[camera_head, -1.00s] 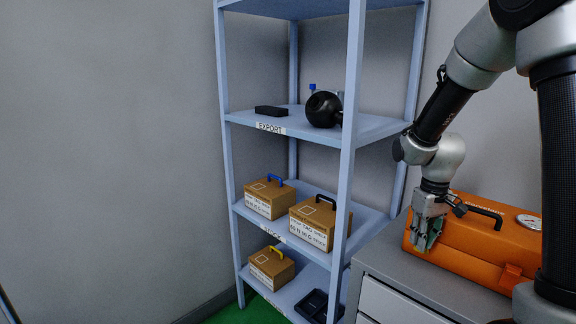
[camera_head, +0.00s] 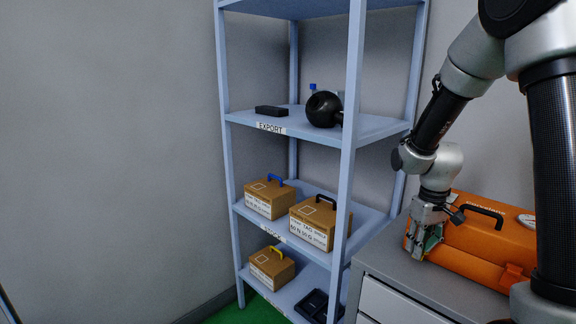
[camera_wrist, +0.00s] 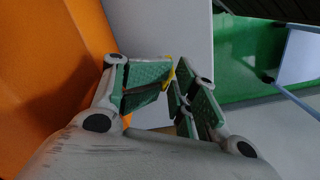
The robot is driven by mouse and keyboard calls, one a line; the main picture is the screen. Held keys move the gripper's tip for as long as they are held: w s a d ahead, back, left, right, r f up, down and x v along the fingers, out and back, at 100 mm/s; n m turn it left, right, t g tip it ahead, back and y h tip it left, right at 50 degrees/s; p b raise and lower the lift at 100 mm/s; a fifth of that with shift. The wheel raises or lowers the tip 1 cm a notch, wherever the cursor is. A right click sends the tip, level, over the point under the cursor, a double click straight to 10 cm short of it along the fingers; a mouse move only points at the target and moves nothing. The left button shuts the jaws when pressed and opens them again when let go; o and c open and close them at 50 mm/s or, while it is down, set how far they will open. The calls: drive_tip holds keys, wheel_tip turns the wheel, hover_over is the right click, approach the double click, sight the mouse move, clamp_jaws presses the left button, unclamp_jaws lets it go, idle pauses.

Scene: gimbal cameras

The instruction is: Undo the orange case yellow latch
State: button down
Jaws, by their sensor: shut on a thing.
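The orange case (camera_head: 480,252) sits on top of a grey cabinet at the right, with a black handle and a round gauge on top. My gripper (camera_head: 420,250) is at the left part of the case's front. In the wrist view my gripper (camera_wrist: 174,88) has its green-padded fingers close together. A small bit of the yellow latch (camera_wrist: 170,74) shows between the fingertips, so the gripper is shut on it. The rest of the latch is hidden by the fingers. The case's orange side (camera_wrist: 50,70) fills the left of the wrist view.
The grey cabinet (camera_head: 385,270) has bare top to the left of the case. A blue-grey shelf rack (camera_head: 350,160) stands beside it, holding brown boxes (camera_head: 268,198), a black ball-shaped thing (camera_head: 323,109) and a dark tray (camera_head: 315,304). The floor is green.

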drive_tip(key=shift+w+d, duration=0.2)
drive_tip(key=shift+w+d+r, duration=0.1)
drive_tip(key=shift+r, duration=3.9)
drive_tip(key=shift+s+a, duration=0.2)
drive_tip(key=s+r+m+t, duration=0.1)
drive_tip(key=s+r, duration=0.3)
drive_tip(key=s, duration=0.3)
drive_tip(key=s+d+r+m+t, duration=0.1)
drive_tip(key=s+r+t, duration=0.1)
drive_tip(key=s+r, duration=0.2)
drive_tip(key=s+r+m+t, duration=0.1)
drive_tip(key=s+r, duration=0.3)
drive_tip(key=s, duration=0.5)
drive_tip(key=shift+s+d, duration=0.2)
drive_tip(key=shift+s, duration=0.1)
drive_tip(key=shift+f, duration=0.15)
